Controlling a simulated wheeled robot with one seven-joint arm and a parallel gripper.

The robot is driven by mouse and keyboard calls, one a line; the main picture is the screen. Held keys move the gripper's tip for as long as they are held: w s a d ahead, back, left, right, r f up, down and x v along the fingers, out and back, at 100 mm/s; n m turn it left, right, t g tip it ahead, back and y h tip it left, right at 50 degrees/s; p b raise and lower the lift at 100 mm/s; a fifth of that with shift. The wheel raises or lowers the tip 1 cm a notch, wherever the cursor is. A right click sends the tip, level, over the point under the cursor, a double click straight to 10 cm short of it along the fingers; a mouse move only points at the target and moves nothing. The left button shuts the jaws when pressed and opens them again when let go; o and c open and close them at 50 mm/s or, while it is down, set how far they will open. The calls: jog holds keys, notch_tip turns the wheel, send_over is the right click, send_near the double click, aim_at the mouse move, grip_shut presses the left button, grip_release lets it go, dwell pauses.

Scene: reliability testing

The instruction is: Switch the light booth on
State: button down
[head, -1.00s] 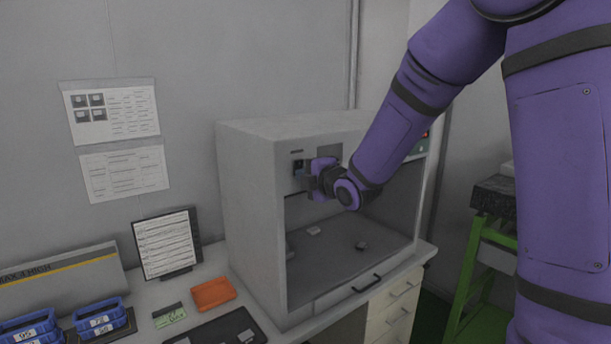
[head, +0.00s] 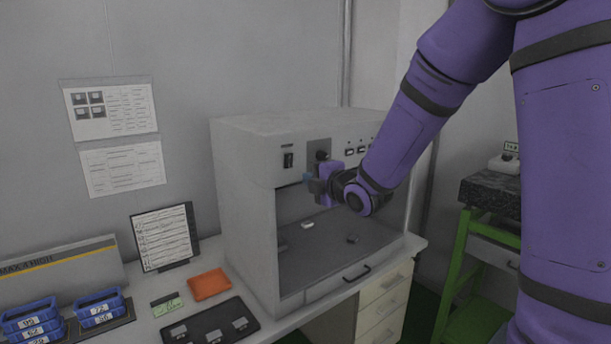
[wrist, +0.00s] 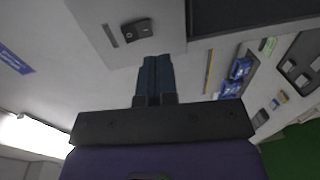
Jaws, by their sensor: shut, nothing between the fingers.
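The light booth (head: 245,190) is a grey open-fronted box on the bench, its inside dim. A black rocker switch (head: 288,160) sits at the upper left of its front panel. The switch also shows near the top of the wrist view (wrist: 137,31); which way it is tipped I cannot tell for sure. My gripper (head: 309,178) is shut and empty, just below and to the right of the switch, apart from it. Its closed blue-grey fingers (wrist: 156,62) point toward the panel in the wrist view.
A dark square plate with a knob (head: 320,155) and several small switches (head: 362,145) lie further right on the panel. Two small objects rest on the booth floor. An orange tray (head: 209,284), a black tray (head: 212,328) and blue bins (head: 98,308) stand on the bench at left.

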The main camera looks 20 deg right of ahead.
jog(key=v, duration=0.6)
jog(key=shift+s+f, duration=0.35)
jog(key=shift+f, duration=0.45)
jog(key=shift+d, duration=0.1)
jog(key=s+d+r+m+g+h, duration=0.2)
jog(key=s+m+h, duration=0.1)
jog(key=s+m, duration=0.3)
jog(key=s+d+r+m+g+h, duration=0.3)
jog(key=s+m, duration=0.2)
jog(key=m, duration=0.1)
jog(key=s+a+r+m+g, duration=0.1)
jog(key=s+m+g, duration=0.4)
jog(key=s, duration=1.3)
jog(key=m, duration=0.4)
jog(key=shift+a+m+g+y, duration=0.3)
jog(key=shift+a+y, duration=0.05)
jog(key=shift+y, duration=0.05)
